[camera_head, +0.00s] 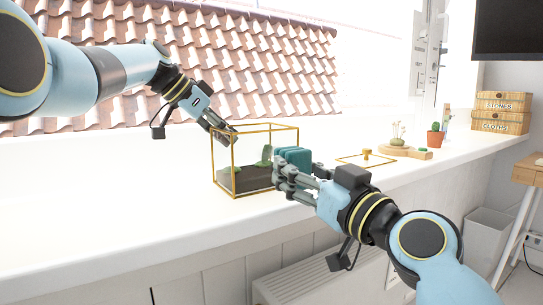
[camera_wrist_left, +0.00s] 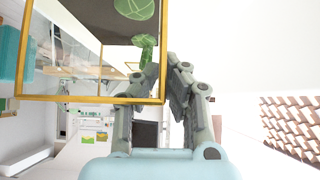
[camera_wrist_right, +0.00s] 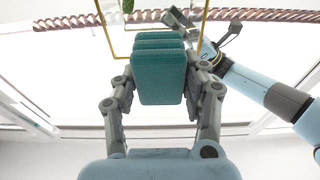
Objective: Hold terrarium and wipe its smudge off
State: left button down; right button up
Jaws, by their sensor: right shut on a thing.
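The terrarium (camera_head: 235,188), a glass box with gold edges, dark soil and green plants, stands on the white sill. Its gold edge also crosses the left wrist view (camera_wrist_left: 80,99). My left gripper (camera_head: 228,134) is at its upper back left; in the left wrist view the fingers (camera_wrist_left: 166,70) are apart, with the gold corner between them. My right gripper (camera_head: 283,174) is shut on a teal folded cloth (camera_head: 295,156), which also fills the middle of the right wrist view (camera_wrist_right: 158,75). The cloth is close to the terrarium's right side; contact is unclear. I cannot make out the smudge.
A gold-framed lid (camera_head: 350,160) with a knob lies on the sill to the right. Beyond it are a wooden board (camera_head: 405,152) with a small plant and a potted cactus (camera_head: 435,137). Boxes marked STONES (camera_head: 504,101) and CLOTHS (camera_head: 500,122) are stacked at the far right.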

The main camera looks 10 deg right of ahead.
pick_arm(q)
jog(key=shift+f, duration=0.15)
pick_arm(e)
jog(key=shift+f+x, duration=0.2)
jog(key=shift+x, duration=1.05)
jog(key=shift+f+x, duration=0.2)
jog(key=shift+x, duration=1.1)
jog(key=shift+w+a, duration=0.1)
jog(key=shift+w, duration=0.45)
jog(key=shift+w+a+r, duration=0.2)
jog(key=shift+w+a, duration=0.05)
jog(key=shift+w, duration=0.3)
jog(key=shift+w+d+f, duration=0.1)
jog(key=shift+w+d, duration=0.2)
jog(key=shift+d, duration=0.55)
jog(key=shift+w+d+f, duration=0.1)
jog(key=shift+w+d, duration=0.2)
jog(key=shift+d, duration=0.55)
pick_arm(q)
jog(key=shift+s+d, duration=0.1)
pick_arm(e)
jog(key=shift+s+a, duration=0.3)
jog(key=shift+a, duration=0.55)
jog(key=shift+s+a, duration=0.3)
jog(key=shift+a, duration=0.55)
